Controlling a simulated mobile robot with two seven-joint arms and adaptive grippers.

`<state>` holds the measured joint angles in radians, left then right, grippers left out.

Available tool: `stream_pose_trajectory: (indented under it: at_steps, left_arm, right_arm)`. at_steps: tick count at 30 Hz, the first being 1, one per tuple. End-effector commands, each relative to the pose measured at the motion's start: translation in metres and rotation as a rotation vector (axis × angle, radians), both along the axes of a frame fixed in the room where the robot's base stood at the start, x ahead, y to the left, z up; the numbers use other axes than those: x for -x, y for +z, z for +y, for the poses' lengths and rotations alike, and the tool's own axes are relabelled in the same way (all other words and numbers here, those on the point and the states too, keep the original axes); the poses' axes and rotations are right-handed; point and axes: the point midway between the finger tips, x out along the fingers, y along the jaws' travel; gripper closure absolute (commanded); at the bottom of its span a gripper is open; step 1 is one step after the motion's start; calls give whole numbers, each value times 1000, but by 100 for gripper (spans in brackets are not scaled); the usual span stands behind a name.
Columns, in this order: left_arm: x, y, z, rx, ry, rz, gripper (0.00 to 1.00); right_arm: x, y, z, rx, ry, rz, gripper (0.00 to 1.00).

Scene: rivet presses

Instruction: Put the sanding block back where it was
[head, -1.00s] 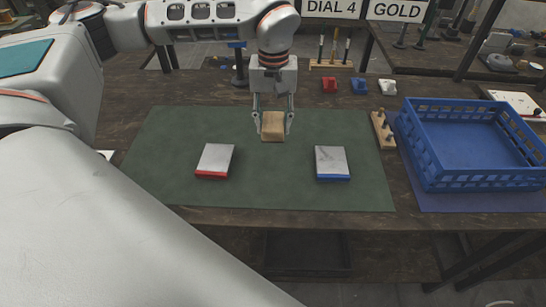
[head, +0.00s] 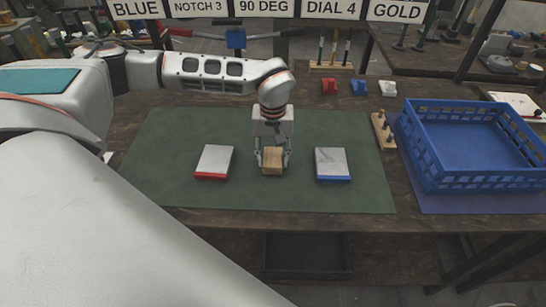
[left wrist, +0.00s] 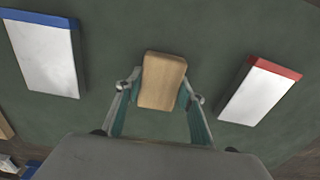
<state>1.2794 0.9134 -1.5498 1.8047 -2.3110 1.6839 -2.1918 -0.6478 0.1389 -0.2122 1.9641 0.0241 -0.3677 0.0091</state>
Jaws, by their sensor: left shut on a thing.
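The sanding block (head: 272,163) is a small tan block, held between the fingers of my left gripper (head: 272,160). It is over the green mat (head: 300,125), between two flat plates. In the left wrist view the block (left wrist: 162,80) sits between the two fingers of the gripper (left wrist: 160,100). I cannot tell whether the block touches the mat. The plate with a red edge (head: 214,160) lies left of it, and the plate with a blue edge (head: 332,163) lies right of it. My right gripper is not in view.
A blue crate (head: 472,182) stands on the right of the table. A wooden peg block (head: 383,130) is beside it. Small red (head: 329,87), blue (head: 359,88) and white (head: 388,88) pieces lie behind the mat. The mat's front strip is clear.

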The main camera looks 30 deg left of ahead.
Motion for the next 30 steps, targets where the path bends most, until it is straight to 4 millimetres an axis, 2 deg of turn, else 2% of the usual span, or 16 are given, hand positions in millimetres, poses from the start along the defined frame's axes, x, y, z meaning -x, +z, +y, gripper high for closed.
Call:
stream_pose_trajectory:
  at_steps: [8, 9, 10, 11, 23, 26, 30]
  left_arm:
    - [0, -2, 0, 0, -1, 0, 79]
    - [0, -2, 0, 0, -1, 0, 54]
    - [0, -2, 0, 0, -1, 0, 46]
    - [0, -2, 0, 0, -1, 0, 45]
    - [-1, 3, 0, 1, -1, -2, 45]
    - [-2, 15, 0, 0, -2, -5, 45]
    - [-2, 42, 0, 0, -2, -6, 45]
  right_arm:
    - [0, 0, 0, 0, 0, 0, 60]
    - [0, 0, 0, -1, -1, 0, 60]
    - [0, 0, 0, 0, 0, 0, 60]
    - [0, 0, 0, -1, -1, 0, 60]
    - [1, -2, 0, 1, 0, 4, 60]
    - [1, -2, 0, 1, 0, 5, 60]
    - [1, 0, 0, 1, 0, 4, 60]
